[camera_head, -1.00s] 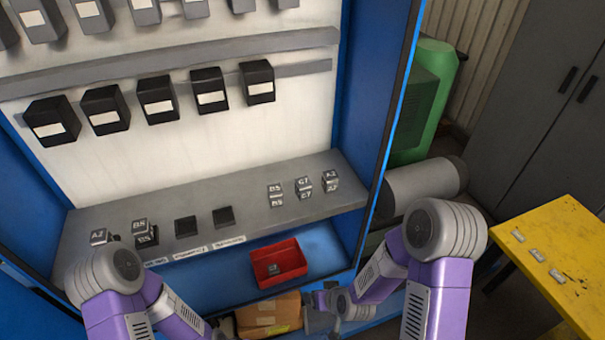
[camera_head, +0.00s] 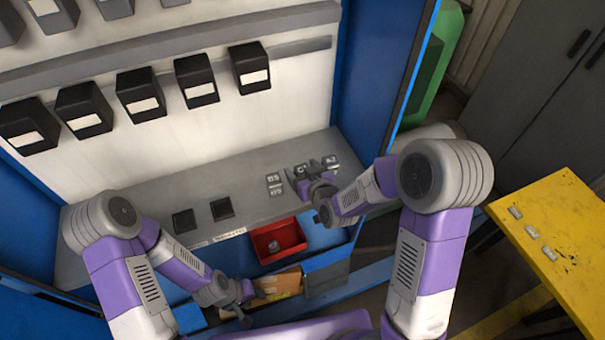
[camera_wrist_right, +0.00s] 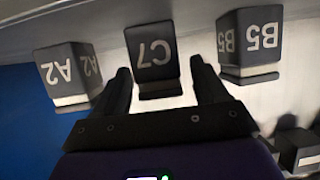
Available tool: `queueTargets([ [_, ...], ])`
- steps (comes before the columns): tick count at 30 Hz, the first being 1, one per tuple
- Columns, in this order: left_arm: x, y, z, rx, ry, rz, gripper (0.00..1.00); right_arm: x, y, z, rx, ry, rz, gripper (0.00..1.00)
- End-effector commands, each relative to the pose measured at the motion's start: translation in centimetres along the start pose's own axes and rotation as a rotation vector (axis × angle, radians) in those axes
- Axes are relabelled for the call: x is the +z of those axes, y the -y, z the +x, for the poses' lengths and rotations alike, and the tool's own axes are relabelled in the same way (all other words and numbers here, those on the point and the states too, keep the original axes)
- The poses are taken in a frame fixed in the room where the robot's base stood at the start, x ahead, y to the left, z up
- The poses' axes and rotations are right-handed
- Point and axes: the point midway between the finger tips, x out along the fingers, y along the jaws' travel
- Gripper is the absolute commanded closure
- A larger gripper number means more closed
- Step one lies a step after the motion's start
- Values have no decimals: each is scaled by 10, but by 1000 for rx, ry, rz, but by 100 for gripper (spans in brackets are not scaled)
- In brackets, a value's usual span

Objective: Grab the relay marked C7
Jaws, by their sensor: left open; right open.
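My right gripper (camera_wrist_right: 163,78) is open, with one finger on each side of C7's near edge; I see a gap at each finger. In the head view my right gripper (camera_head: 306,177) largely hides C7. My left gripper (camera_head: 243,304) is open and low, near a cardboard box, with nothing visible in it.
A red bin (camera_head: 278,238) with a small relay inside sits below the shelf. Two dark square sockets (camera_head: 222,209) are on the shelf. A cardboard box (camera_head: 277,287) lies lower. Black units (camera_head: 141,95) hang above. A yellow table (camera_head: 555,235) stands at right.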

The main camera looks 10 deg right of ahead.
Motion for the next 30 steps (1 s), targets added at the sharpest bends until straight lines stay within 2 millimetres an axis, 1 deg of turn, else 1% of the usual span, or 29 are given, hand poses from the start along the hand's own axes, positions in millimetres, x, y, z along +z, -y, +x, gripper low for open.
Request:
queueTargets([
  [1, 0, 0, -1, 0, 0, 0, 57, -1, 0, 8, 0, 0, 0, 28],
  [4, 0, 0, -1, 0, 0, 0, 57, -1, 0, 16, -1, -1, 1, 28],
  [11, 0, 0, -1, 0, 0, 0, 57, -1, 0, 18, -1, -2, 1, 28],
  [12, 0, 0, -1, 0, 0, 0, 57, -1, 0, 18, -1, -2, 1, 29],
  [23, 0, 0, -1, 0, 0, 0, 57, -1, 0, 18, -1, -1, 1, 84],
  [30, 0, -1, -1, 0, 0, 0, 57, -3, 0, 17, -1, -3, 1, 85],
])
